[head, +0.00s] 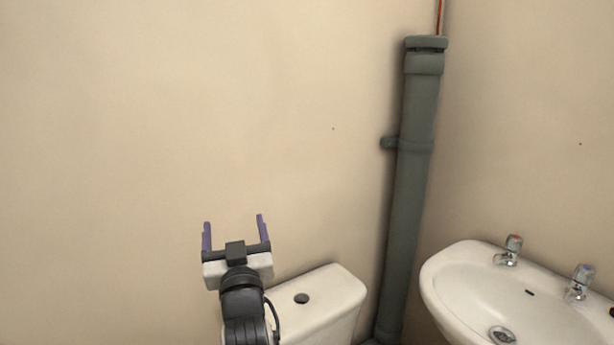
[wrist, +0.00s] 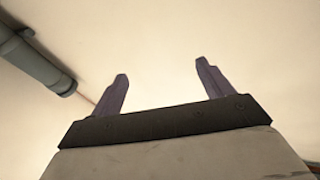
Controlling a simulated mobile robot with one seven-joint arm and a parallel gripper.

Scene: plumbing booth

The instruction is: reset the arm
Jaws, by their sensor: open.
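My gripper (head: 234,226) is raised at the lower middle of the head view, with its two purple fingers pointing up and spread apart. It is open and nothing is between the fingers. In the head view it appears just left of the toilet cistern, in front of the bare wall. The wrist view shows the same two fingers (wrist: 162,82) apart and empty against the pale wall or ceiling. My arm below the gripper runs out of the bottom of the head view.
A white toilet cistern (head: 330,304) with a dark button stands right of my arm. A grey vertical pipe (head: 408,200) runs up the corner; a grey pipe (wrist: 32,62) also shows in the wrist view. A white washbasin (head: 460,290) with two taps is at right. The left wall is clear.

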